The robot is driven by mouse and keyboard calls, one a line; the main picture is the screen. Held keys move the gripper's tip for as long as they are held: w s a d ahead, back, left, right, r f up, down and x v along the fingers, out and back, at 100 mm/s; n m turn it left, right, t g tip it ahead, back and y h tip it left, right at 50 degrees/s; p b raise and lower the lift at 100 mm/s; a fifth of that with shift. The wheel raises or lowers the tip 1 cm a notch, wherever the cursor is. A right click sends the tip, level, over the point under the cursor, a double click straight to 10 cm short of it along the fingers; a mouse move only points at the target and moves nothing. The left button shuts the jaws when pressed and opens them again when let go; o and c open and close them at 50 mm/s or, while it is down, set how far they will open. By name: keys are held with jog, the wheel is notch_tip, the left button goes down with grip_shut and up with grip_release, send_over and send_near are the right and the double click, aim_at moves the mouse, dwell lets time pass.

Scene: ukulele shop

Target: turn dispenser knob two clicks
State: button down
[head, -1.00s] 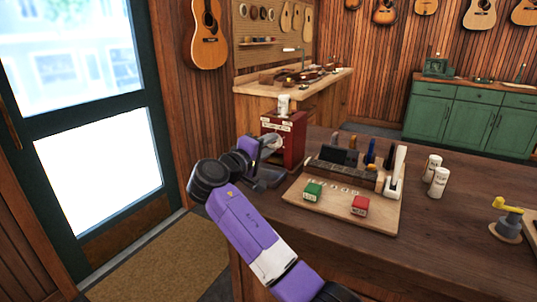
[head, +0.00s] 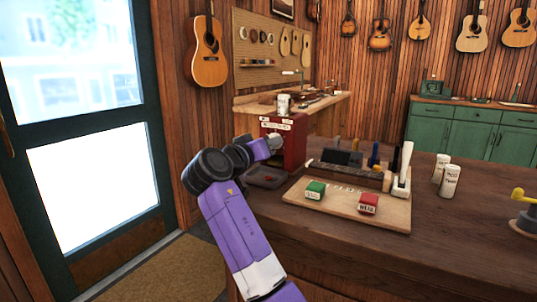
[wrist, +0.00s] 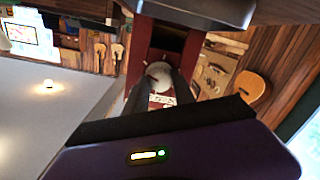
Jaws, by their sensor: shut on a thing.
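The dispenser (head: 295,147) is a dark red box with white labels, standing on the left end of the brown counter. My gripper (head: 272,143) is up against its front face, reaching in from the left. In the wrist view the red dispenser body (wrist: 183,47) fills the top middle. A pale round knob (wrist: 159,72) sits there between the dark fingertips of my gripper (wrist: 161,83), which are shut on it. The knob's pointer or marks cannot be made out. In the head view my gripper mostly hides the knob.
A wooden board (head: 340,207) holds a green block (head: 315,190) and a red block (head: 368,203). A tool rack (head: 345,175) stands behind them. White shakers (head: 449,181) and a yellow-handled device (head: 525,215) are farther right. A dark tray (head: 268,180) lies below my gripper.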

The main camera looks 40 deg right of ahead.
jog(key=shift+f+m+b, duration=0.2)
jog(key=shift+m+b, duration=0.55)
jog(key=shift+m, duration=0.15)
jog(key=c, duration=1.1)
grip_release()
jog(key=shift+r, duration=0.15)
jog(key=shift+o, duration=0.2)
jog(key=v, duration=0.7)
jog(key=shift+s+a+p, duration=0.2)
jog(key=shift+a+p, duration=0.15)
jog(key=shift+a, duration=0.05)
jog(key=shift+a, duration=0.1)
